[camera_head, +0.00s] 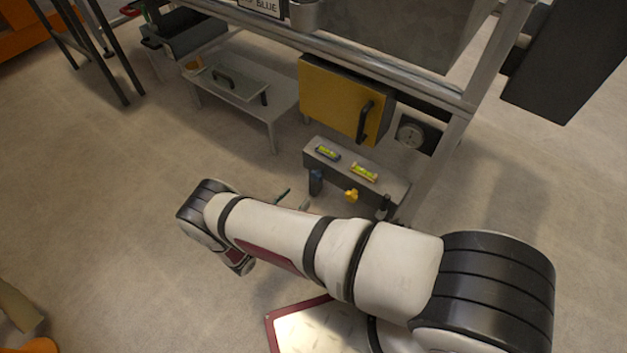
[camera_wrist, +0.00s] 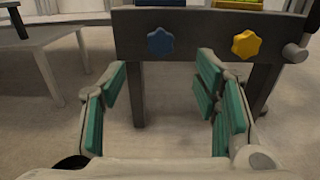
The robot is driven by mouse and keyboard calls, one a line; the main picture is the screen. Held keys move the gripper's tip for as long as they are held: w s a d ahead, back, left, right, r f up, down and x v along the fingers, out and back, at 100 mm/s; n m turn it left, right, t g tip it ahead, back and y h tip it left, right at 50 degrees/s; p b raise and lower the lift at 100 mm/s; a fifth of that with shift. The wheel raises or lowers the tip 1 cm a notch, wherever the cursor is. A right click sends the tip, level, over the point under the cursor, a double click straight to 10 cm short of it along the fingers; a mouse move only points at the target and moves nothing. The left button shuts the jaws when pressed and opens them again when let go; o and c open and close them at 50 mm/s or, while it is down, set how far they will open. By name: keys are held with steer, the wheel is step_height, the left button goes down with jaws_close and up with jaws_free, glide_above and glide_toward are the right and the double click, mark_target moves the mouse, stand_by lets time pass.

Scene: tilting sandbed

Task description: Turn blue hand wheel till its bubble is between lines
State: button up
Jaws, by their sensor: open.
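The blue hand wheel (camera_wrist: 160,42) is a small lobed knob on the front of a dark grey bench (camera_wrist: 205,22). In the wrist view it lies ahead of my gripper and above the gap between the fingers. In the head view the blue wheel (camera_head: 316,176) is at the bench's left, and two yellow-green bubble levels, a left one (camera_head: 328,152) and a right one (camera_head: 364,172), sit on top. The bubbles are too small to read. My gripper (camera_wrist: 160,95), with green finger pads, is open, empty and apart from the wheel.
A yellow hand wheel (camera_wrist: 246,44) is right of the blue one, with a grey round crank end (camera_wrist: 294,53) at the bench's right. A yellow cabinet (camera_head: 340,98) stands behind, and a low white table (camera_head: 270,118) stands to the left. Floor left of the bench is clear.

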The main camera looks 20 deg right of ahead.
mark_target(314, 178)
steer(key=b+x, duration=0.2)
steer(key=x, duration=0.8)
steer(key=shift+w+d, duration=0.1)
steer(key=c, duration=1.1)
